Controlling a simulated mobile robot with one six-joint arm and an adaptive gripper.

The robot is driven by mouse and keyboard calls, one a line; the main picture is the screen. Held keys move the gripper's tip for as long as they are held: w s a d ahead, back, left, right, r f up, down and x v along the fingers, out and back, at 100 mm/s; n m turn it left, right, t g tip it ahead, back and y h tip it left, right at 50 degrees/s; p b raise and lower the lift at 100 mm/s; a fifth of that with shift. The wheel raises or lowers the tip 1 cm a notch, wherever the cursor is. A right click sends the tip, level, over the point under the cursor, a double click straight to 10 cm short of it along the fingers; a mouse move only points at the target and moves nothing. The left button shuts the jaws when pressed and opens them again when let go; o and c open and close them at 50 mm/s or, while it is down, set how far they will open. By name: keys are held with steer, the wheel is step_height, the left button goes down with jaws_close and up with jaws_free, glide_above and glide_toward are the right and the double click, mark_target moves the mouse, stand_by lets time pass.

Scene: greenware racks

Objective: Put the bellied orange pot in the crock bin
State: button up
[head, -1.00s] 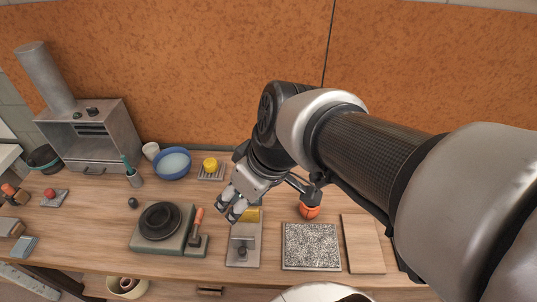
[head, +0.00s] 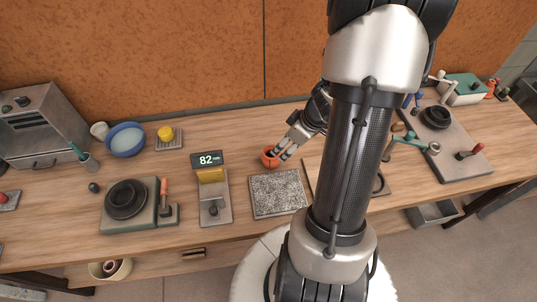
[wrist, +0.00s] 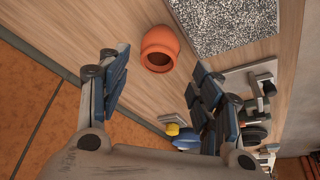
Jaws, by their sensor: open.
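The bellied orange pot (head: 268,158) stands on the wooden bench behind the speckled grey slab. In the wrist view the orange pot (wrist: 158,52) shows its round opening and lies ahead, between the lines of the two fingers. My gripper (head: 283,153) is open and empty, close to the right of the pot in the head view. In the wrist view my gripper (wrist: 162,88) has its blue-grey padded fingers spread wide. I cannot tell whether a finger touches the pot. A cream bin (head: 126,271) holding a pinkish ringed piece, likely the crock bin, stands low beneath the bench's front edge at left.
The speckled slab (head: 278,194) lies in front of the pot. A scale reading 82 (head: 208,160), a dark wheel on a base (head: 126,198) and a blue bowl (head: 126,139) stand to the left. My arm hides part of the bench at right.

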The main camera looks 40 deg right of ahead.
mark_target(271, 157)
steer(key=b+x, duration=0.2)
steer(key=x, duration=0.5)
steer(key=shift+w+a+b+x, duration=0.1)
steer(key=shift+w+b+x, duration=0.15)
steer(key=shift+x, duration=1.2)
steer(key=shift+w+a+b+x, duration=0.15)
steer(key=shift+b+x, duration=0.1)
steer(key=shift+x, duration=1.2)
steer(key=shift+r, duration=0.25)
steer(key=c, duration=0.9)
step_height(271, 157, up, 20)
steer(key=p, duration=0.8)
